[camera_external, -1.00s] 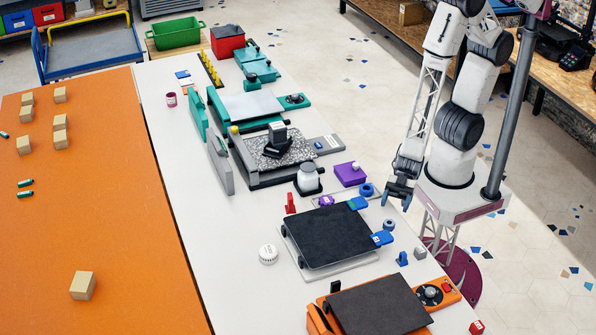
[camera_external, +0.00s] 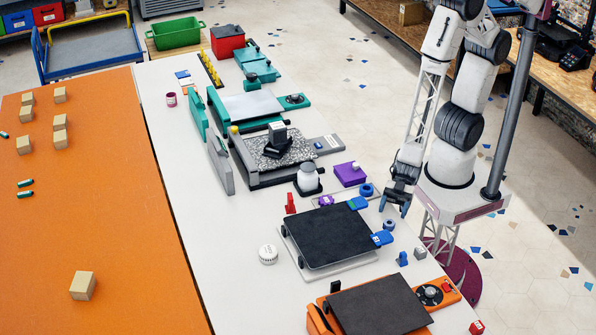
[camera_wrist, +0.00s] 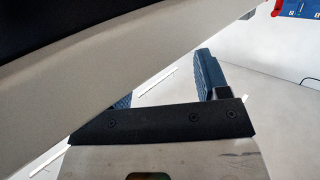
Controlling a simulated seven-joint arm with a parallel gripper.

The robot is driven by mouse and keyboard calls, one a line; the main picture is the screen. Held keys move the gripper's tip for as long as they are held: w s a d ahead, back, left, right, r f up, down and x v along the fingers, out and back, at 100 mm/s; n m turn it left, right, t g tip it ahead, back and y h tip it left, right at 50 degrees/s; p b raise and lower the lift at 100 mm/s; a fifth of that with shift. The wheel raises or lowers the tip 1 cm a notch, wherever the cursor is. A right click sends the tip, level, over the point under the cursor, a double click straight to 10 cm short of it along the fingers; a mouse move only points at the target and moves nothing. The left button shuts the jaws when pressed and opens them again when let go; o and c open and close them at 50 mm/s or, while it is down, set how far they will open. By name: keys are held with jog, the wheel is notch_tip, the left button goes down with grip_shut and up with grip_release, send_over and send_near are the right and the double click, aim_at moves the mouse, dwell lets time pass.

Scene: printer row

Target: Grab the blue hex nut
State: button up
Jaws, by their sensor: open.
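Two small round blue pieces with dark centres lie near the table's right edge in the external view. One blue piece (camera_external: 367,193) is left of my gripper, and a greyer-blue piece (camera_external: 389,228) is just below it. They are too small to tell which is the blue hex nut. My gripper (camera_external: 395,206) is open and empty at the table's right edge, fingers pointing down, apart from both pieces. In the wrist view my open gripper (camera_wrist: 163,84) shows two blue fingers, partly hidden by a large pale and dark part; no nut shows there.
An orange printer (camera_external: 380,308) is nearer. Small blue and grey blocks stand by the right edge.

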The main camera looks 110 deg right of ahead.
aim_at(389, 223)
jog(key=shift+a, duration=0.1)
jog(key=shift+x, duration=1.7)
jog(key=shift+w+a, duration=0.45)
jog(key=shift+a, duration=0.25)
jog(key=shift+c, duration=0.3)
jog(key=c, duration=0.9)
jog(key=shift+c, duration=0.2)
jog(key=shift+r, duration=0.6)
jog(key=f+v, duration=0.3)
jog(key=v, duration=1.4)
jog(key=shift+s+d, duration=0.45)
